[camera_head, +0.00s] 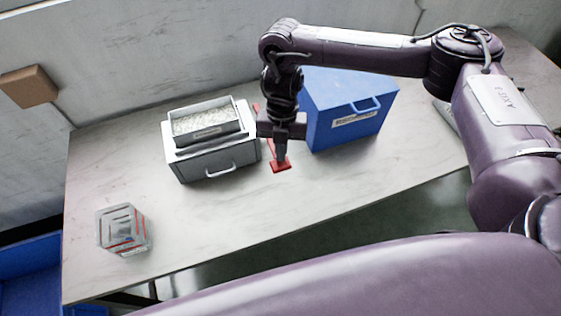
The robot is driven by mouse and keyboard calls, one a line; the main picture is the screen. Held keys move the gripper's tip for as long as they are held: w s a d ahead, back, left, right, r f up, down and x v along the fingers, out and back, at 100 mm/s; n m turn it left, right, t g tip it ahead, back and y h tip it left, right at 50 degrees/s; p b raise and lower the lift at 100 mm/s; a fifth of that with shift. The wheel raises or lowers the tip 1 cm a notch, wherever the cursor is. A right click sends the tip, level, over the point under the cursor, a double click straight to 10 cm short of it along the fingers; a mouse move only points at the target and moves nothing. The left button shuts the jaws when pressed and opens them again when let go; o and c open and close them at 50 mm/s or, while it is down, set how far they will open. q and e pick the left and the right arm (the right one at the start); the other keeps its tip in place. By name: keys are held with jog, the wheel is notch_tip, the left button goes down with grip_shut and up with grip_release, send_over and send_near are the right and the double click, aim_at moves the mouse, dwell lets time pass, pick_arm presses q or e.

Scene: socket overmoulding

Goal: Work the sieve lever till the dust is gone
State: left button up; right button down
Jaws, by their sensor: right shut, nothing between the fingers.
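The sieve (210,155) is a grey box with a front handle, standing on the table left of the picture's middle. Its top tray (203,122) holds pale granular material; I cannot make out dust in it. The red lever (281,166) is at the sieve's right side, with its flat end toward me. My right gripper (281,154) points down at the lever's end, shut with nothing between its fingers. It hides part of the lever, and I cannot tell whether it touches it. My left gripper is not in view.
A blue box (345,115) with a handle and label stands close to the right of my gripper. A clear container with red marks (124,230) sits at the table's left front. The table (220,235) is clear in front of the sieve.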

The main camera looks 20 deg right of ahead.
jog(key=shift+w+b+x, duration=0.25)
jog(key=shift+b+x, duration=0.55)
jog(key=shift+x, duration=0.35)
jog(key=shift+w+b+x, duration=0.25)
jog(key=shift+b+x, duration=0.5)
jog(key=shift+x, duration=0.4)
jog(key=shift+d, duration=0.25)
jog(key=shift+s, duration=0.1)
jog(key=w, duration=0.2)
jog(key=w+d+r, duration=0.1)
jog(key=shift+d+r+p, duration=0.1)
jog(key=shift+p, duration=0.2)
jog(key=v, duration=0.7)
jog(key=shift+r, duration=0.35)
